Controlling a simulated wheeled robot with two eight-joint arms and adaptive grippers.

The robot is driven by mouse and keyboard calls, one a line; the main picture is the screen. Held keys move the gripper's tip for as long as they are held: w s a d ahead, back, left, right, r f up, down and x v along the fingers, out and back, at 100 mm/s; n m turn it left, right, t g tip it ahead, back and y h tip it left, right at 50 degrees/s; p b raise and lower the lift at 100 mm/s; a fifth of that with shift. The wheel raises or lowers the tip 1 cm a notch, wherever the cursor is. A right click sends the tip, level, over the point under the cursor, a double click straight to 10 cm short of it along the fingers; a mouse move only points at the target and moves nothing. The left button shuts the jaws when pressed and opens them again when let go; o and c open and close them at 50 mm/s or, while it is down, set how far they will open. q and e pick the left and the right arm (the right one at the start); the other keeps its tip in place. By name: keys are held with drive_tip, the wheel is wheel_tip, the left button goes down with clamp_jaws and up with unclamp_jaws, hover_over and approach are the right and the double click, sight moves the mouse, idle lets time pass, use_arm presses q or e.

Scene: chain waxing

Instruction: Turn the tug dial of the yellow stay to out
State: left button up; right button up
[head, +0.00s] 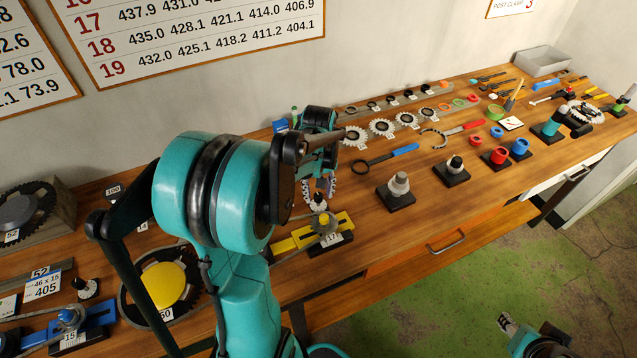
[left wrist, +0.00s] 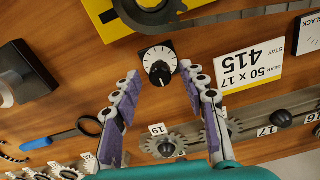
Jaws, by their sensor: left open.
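The yellow stay (head: 289,244) lies on the bench with a 17 tag, and its yellow end shows at the top of the left wrist view (left wrist: 106,18). Beside it is the tug dial (left wrist: 158,65), a black knob on a square plate with a white marked face; its lettering is too small to read. My left gripper (left wrist: 158,72) is open, with its fingertips on either side of the knob. In the head view, my left arm partly hides this gripper (head: 319,187). Part of my right gripper (head: 508,324) shows low at the right, its jaw state unclear.
A card reading 50 x 17, 415 (left wrist: 250,65) lies right of the dial. A large gear with a yellow disc (head: 166,285) and a blue stay (head: 95,321) are left of my arm. A grey post on a black base (head: 398,190) and a blue-handled tool (head: 390,154) lie to the right.

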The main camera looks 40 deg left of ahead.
sight(319, 195)
use_arm(q)
wheel_tip(319, 195, up, 12)
drive_tip(key=shift+f, duration=0.2)
idle(0.5)
drive_tip(key=s+d+f+m+t+b, duration=0.1)
drive_tip(key=s+d+f+m+t, duration=0.1)
drive_tip(key=d, duration=0.4)
drive_tip(key=s+d+f+m+t+b, duration=0.1)
drive_tip(key=s+d+f+m+t, duration=0.1)
drive_tip(key=d+m, duration=0.3)
drive_tip(key=s+d+f+m+t+b, duration=0.1)
drive_tip(key=s+d+f+m+t, duration=0.1)
drive_tip(key=d, duration=0.5)
drive_tip(key=shift+s+f+m+t, duration=0.25)
drive_tip(key=shift+s+m+t, duration=0.25)
drive_tip(key=shift+s+m, duration=0.4)
use_arm(e)
wheel_tip(319, 195, down, 4)
drive_tip(key=shift+r, duration=0.25)
use_arm(q)
drive_tip(key=shift+d, duration=0.15)
drive_tip(key=shift+c, duration=1.1)
use_arm(e)
drive_tip(key=shift+c, duration=0.7)
use_arm(q)
drive_tip(key=shift+w, duration=0.1)
use_arm(e)
drive_tip(key=shift+w, duration=0.1)
